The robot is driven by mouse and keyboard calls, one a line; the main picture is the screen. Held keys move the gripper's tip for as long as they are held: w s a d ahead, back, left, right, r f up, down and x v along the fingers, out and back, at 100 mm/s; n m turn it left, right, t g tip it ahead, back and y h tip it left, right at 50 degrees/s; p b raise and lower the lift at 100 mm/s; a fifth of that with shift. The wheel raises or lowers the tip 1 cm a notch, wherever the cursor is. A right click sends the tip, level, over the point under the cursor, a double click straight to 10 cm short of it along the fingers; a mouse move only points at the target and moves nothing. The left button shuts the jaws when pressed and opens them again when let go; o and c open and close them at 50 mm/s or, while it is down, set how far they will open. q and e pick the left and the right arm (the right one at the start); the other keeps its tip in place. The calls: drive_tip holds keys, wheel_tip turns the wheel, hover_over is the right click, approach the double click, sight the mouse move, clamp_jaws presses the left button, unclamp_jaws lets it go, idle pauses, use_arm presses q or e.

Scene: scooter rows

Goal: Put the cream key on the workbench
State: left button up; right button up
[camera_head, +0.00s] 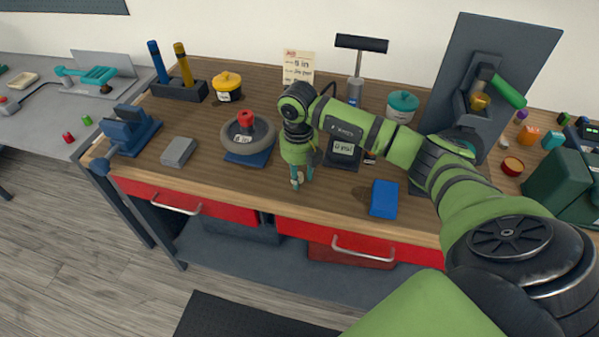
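The workbench (340,200) has a brown wooden top and red drawer fronts. My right arm reaches in from the right, and my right gripper (302,178) points down over the front middle of the workbench. Its teal fingers show a small gap. A small pale bit shows at the fingertips; it may be the cream key, but it is too small to be sure. I cannot tell whether the fingertips touch the bench top. No other cream key is visible. My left gripper is not in view.
A tyre (247,137) on a blue base and a grey block (178,152) stand left of my gripper. A blue box (384,199) lies to its right. A blue vise (128,130) is at the left end. Bare wood lies around the gripper near the front edge.

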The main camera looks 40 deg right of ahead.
sight(299, 173)
drive_tip(key=shift+r, duration=0.35)
wheel_tip(299, 173, up, 12)
drive_tip(key=b, duration=0.3)
drive_tip(key=shift+f, duration=0.15)
